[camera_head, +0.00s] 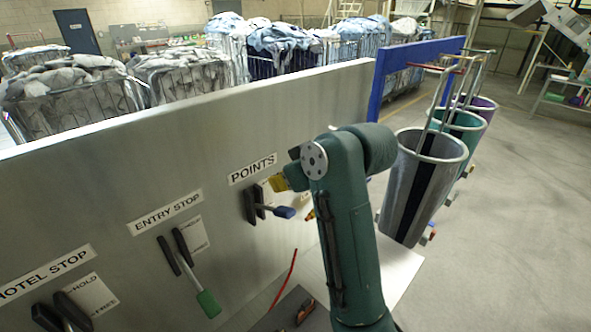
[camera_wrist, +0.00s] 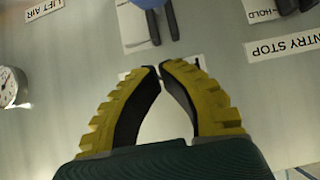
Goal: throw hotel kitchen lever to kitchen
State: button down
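No label reading hotel or kitchen is legible in full. The lever under the POINTS label (camera_head: 252,168) has a dark bracket and a blue grip (camera_head: 285,212) sticking out from the panel. A lever with dark arms (camera_wrist: 157,22) shows at the top of the wrist view, apart from my fingers. My gripper (camera_head: 278,183) is just in front of the panel by the POINTS label, above the blue grip. In the wrist view its yellow fingers (camera_wrist: 160,70) have their tips together, with nothing seen between them. The card beside the POINTS lever is partly hidden by my arm.
The ENTRY STOP lever has a green grip (camera_head: 208,303); the HOTEL STOP lever (camera_head: 62,318) is at lower left. A gauge (camera_wrist: 12,87) and LIFT AIR label (camera_wrist: 44,8) show in the wrist view. Sling bags (camera_head: 425,170) hang at right. Laundry carts (camera_head: 75,95) stand behind the panel.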

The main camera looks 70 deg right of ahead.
aim_at(289, 207)
jog(key=f, duration=0.1)
jog(key=s+f, duration=0.1)
jog(key=f, duration=0.1)
jog(key=shift+s+a+f, duration=0.25)
jog(key=shift+a+f, duration=0.1)
jog(key=shift+f, duration=0.05)
jog(key=shift+f, duration=0.1)
jog(key=shift+s+a+f+t+b, duration=0.1)
jog(key=shift+s+f+t+b, duration=0.25)
jog(key=shift+b, duration=0.65)
